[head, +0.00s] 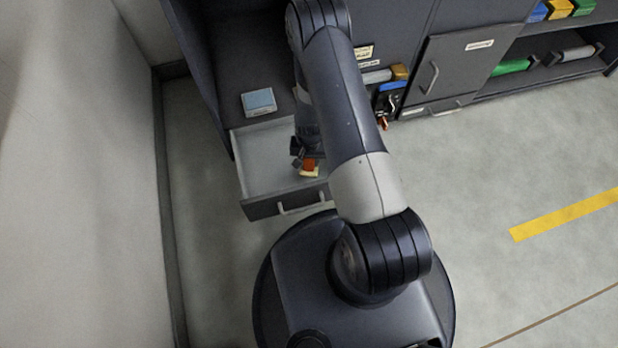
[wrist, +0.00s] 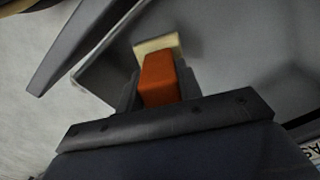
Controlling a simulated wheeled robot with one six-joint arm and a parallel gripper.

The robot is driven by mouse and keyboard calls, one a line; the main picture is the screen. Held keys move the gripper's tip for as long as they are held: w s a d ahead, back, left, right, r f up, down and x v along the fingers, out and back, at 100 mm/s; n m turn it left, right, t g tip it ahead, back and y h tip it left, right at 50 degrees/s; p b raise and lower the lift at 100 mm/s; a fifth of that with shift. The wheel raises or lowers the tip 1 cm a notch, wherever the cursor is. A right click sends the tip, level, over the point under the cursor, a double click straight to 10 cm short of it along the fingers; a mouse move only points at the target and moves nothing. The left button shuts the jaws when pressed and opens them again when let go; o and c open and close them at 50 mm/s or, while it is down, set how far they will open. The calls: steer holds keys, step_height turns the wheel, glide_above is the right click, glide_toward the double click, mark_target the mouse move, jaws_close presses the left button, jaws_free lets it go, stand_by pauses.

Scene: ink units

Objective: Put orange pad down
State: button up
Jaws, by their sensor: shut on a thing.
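The orange pad (wrist: 158,80) is between the two jaws of my gripper (wrist: 160,92) in the wrist view, with a pale cream part at its far end. In the head view the orange pad (head: 309,165) shows small below my gripper (head: 307,160), over the open drawer (head: 262,165). My gripper is shut on the pad. I cannot tell whether the pad touches the drawer floor. My arm hides the right part of the drawer.
A light blue pad (head: 259,101) lies on the surface behind the drawer. The drawer front with its handle (head: 302,206) faces my base. A cabinet door (head: 455,72) and shelves with coloured units (head: 512,67) stand to the right. The left part of the drawer is bare.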

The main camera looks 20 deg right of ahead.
mark_target(309, 171)
step_height(309, 171, down, 8)
steer(key=shift+f+b, duration=0.1)
steer(key=shift+b, duration=0.95)
steer(key=shift+f, duration=0.1)
steer(key=o, duration=1.2)
step_height(309, 171, up, 12)
steer(key=p, duration=0.4)
